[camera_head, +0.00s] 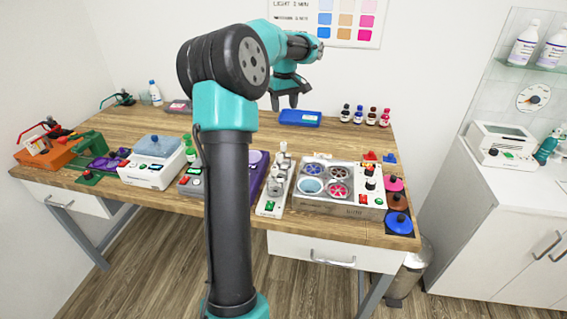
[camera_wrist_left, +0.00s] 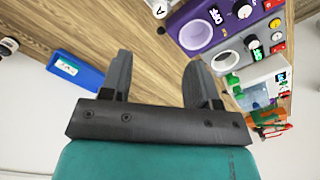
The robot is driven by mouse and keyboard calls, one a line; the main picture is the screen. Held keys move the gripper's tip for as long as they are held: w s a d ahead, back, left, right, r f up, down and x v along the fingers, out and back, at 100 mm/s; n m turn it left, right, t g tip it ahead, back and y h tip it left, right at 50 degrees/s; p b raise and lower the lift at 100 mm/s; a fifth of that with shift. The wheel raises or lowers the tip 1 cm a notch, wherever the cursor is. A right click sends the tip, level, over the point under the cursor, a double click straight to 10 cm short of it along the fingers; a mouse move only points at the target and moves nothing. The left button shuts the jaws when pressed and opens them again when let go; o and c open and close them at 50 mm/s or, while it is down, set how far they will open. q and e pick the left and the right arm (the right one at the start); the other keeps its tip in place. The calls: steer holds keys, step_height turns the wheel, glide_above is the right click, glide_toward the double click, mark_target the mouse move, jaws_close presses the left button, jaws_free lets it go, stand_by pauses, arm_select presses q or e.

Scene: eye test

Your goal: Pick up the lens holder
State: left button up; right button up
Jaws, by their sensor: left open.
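I cannot tell for certain which thing is the lens holder. A red-handled thing (camera_head: 42,130) sits on an orange block at the table's far left, and a similar one (camera_head: 118,99) is at the back left. My left gripper (camera_head: 285,103) hangs above the back of the table, fingers down, near a blue box (camera_head: 300,118). In the left wrist view its two fingers (camera_wrist_left: 160,65) are apart with nothing between them, only bare wood beyond. The blue box also shows there at the left (camera_wrist_left: 75,70). My right gripper is not in view.
A grey device with round colored wells (camera_head: 340,200) stands front right, and a white device with a blue lid (camera_head: 152,160) front left. My left arm hides part of the table's middle.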

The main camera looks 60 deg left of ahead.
mark_target(283, 143)
arm_select(q)
step_height(283, 143, down, 12)
steer(key=shift+r, duration=0.15)
stand_by(0.5)
steer(key=shift+a+f, duration=0.2)
steer(key=shift+f, duration=2.35)
steer(key=shift+c, duration=0.4)
jaws_close()
